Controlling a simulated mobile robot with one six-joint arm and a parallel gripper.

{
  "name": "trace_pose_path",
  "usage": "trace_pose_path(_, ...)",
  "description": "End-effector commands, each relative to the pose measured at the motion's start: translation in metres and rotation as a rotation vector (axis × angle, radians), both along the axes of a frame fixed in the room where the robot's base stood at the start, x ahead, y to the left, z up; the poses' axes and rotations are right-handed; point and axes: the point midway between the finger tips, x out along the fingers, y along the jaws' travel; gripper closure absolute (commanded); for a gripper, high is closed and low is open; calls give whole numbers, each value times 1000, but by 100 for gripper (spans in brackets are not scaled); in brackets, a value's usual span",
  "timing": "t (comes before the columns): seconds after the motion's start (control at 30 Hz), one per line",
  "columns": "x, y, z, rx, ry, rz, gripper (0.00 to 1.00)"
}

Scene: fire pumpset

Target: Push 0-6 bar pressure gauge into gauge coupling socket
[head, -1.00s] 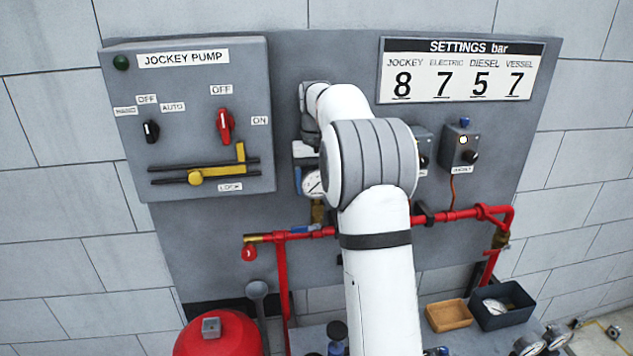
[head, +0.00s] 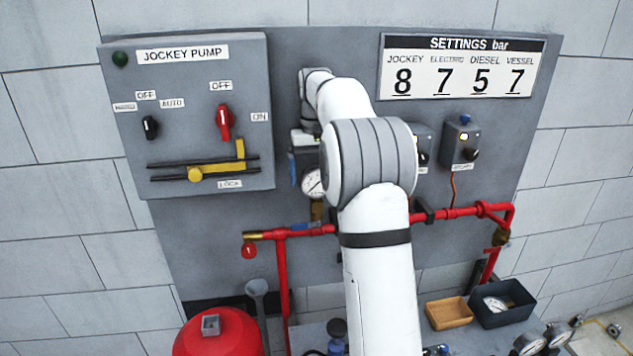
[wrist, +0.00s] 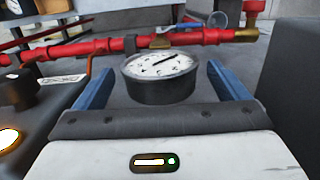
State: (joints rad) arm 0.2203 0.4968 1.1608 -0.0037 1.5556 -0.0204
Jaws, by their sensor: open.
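The pressure gauge (head: 312,184), a round dial with a white face and dark case, stands upright above a brass fitting (head: 317,210) on the red pipe. Its scale is too small to read. In the wrist view the gauge (wrist: 160,88) sits between the two blue fingers of my gripper (wrist: 158,68), with a gap on each side. My gripper is open and not holding it. In the head view, one blue finger shows left of the gauge and my arm hides the rest. The gauge's stem and the coupling socket are hidden in the wrist view, so I cannot tell how deep it sits.
The jockey pump box (head: 200,118) is on the left and a small control box (head: 460,146) on the right. The red pipe (head: 455,214) runs below. A wooden tray (head: 447,313) and a dark bin (head: 519,318) holding another gauge stand lower right.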

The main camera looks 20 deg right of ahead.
Motion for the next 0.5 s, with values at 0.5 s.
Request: trace_pose_path(0.5,4,-1,53,0,0,0,6)
